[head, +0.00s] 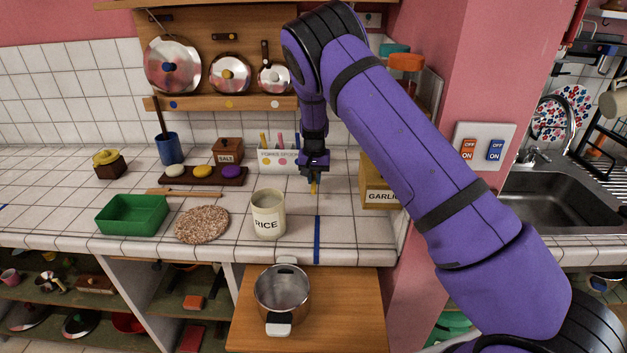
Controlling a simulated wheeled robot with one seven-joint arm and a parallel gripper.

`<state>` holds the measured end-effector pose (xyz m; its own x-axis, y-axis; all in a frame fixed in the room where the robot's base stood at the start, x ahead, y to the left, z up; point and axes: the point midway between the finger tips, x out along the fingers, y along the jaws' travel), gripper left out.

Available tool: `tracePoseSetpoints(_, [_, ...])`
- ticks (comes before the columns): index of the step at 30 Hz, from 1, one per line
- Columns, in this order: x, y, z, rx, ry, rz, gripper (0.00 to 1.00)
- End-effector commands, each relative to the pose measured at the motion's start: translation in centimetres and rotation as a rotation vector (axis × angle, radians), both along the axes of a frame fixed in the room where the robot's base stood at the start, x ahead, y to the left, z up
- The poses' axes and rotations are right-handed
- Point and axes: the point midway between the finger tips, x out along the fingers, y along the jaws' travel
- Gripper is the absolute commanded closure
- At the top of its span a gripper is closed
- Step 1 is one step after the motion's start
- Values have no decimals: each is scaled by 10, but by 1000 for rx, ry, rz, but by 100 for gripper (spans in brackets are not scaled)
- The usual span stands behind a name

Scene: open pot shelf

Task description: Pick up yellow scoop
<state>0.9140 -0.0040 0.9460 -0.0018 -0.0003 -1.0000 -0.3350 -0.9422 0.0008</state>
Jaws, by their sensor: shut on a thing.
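My gripper (314,174) points down over the white tiled counter, to the right of the white scoop holder and left of the garlic box. It is shut on the yellow scoop (314,187), a small yellow piece of which shows below the fingers. The rest of the scoop is hidden by the fingers or too small to make out. I cannot tell whether its lower end touches the counter. The white holder (279,158) has coloured spots on its front, and a yellow handle and a pink handle stand up from it.
A cream RICE jar (268,216) stands in front, left of a blue line (317,240). The GARLIC box (379,196) is close on the right. A cork mat (203,224), a green tray (133,215) and a SALT box (228,151) are left. A pot (283,291) sits lower on a wooden board.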

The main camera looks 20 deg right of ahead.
Motion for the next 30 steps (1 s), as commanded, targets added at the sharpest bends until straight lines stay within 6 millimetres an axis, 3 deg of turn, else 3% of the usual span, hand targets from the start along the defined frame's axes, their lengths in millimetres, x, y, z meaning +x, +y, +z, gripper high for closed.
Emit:
tracePoseSetpoints(15, [-113,20,12,2,-1,2,100])
tracePoseSetpoints(21, [-135,23,13,1,0,2,100])
tracePoseSetpoints(30, [-141,24,13,0,-2,1,100])
